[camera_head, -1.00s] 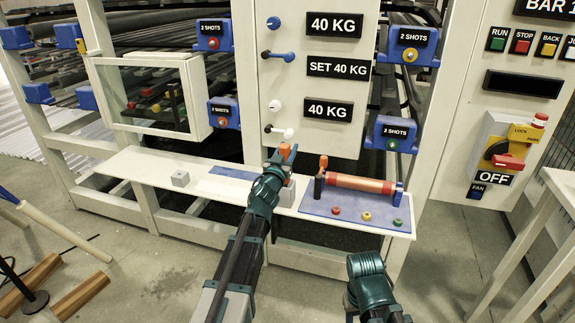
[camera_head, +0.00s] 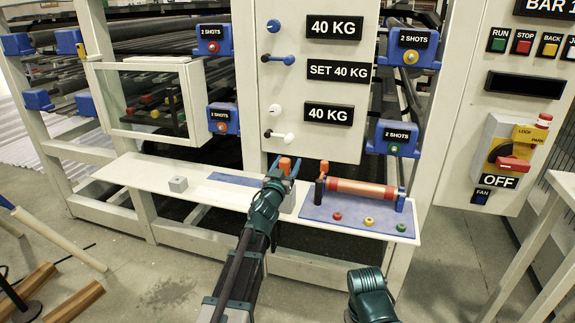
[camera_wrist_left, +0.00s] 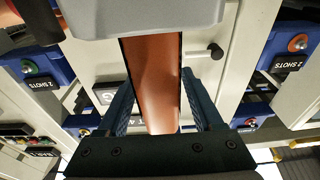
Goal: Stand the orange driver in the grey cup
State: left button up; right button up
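The orange driver (camera_head: 285,164) is upright, its orange handle between the fingers of my left gripper (camera_head: 284,168). In the left wrist view the orange handle (camera_wrist_left: 153,75) runs between the two fingers (camera_wrist_left: 165,95), which sit close on both sides. The grey cup (camera_head: 290,199) stands on the white shelf just below and behind the gripper, partly hidden by it. In the wrist view a large grey body (camera_wrist_left: 145,20), seemingly the cup, meets the handle. The driver's lower end is hidden, so its depth in the cup cannot be told.
A blue mat (camera_head: 350,219) right of the cup holds an orange-red roller (camera_head: 360,188), a black upright handle (camera_head: 319,190) and red, yellow and green knobs. A small grey block (camera_head: 178,184) sits left on the shelf (camera_head: 145,172). The machine's white panel (camera_head: 310,100) rises behind.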

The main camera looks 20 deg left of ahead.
pick_arm(q)
jog(key=shift+r, duration=0.15)
jog(key=s+f+b, duration=0.1)
jog(key=s, duration=1.1)
jog(key=shift+a+f, duration=0.25)
jog(key=shift+f, duration=0.1)
jog(key=shift+w, duration=0.1)
